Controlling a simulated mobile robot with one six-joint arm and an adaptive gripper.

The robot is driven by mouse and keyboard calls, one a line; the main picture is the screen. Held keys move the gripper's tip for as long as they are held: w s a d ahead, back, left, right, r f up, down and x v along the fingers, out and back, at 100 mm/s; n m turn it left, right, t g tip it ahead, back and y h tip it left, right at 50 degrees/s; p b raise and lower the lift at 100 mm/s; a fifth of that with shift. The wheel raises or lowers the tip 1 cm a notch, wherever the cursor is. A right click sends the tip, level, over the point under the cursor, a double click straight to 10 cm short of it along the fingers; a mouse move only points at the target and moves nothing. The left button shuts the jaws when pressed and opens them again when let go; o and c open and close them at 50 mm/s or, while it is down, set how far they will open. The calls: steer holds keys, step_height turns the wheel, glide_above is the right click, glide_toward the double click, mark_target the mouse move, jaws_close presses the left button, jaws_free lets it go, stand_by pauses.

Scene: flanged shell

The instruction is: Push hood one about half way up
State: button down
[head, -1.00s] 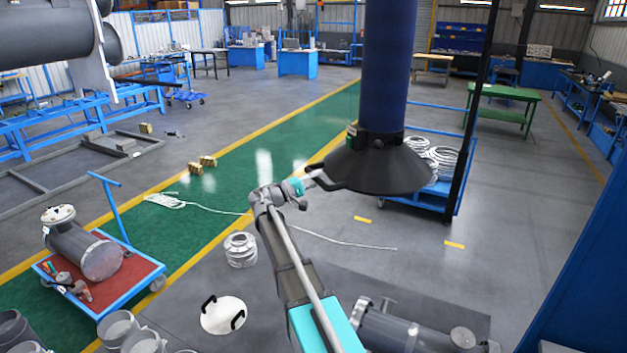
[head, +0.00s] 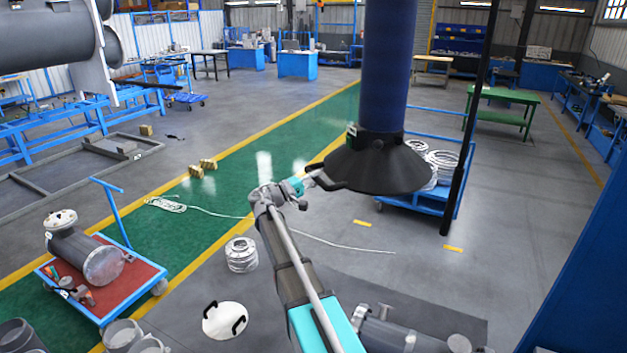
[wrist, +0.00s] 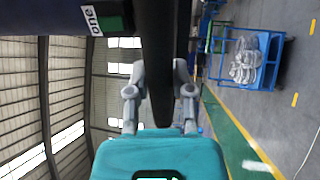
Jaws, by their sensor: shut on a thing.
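The hood (head: 376,165) is a black cone hanging from a dark blue duct (head: 388,70) right of centre in the head view. A handle (head: 332,180) sticks out from its left side. My gripper (head: 306,184) is at that handle. In the wrist view, my gripper (wrist: 158,90) has its two fingers on either side of a dark bar, shut on the handle. A label reading "one" (wrist: 91,20) with a green patch shows at the top left there, so this is hood one.
A blue cart with white coils (head: 418,200) stands behind the hood. A red-topped trolley (head: 120,285) is at the lower left. A white lid with black handles (head: 224,320) and stacked flanges (head: 241,254) lie on the floor. A dark vertical post (head: 470,120) stands right of the hood.

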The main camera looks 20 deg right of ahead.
steer(key=shift+c, duration=2.4)
jaws_free()
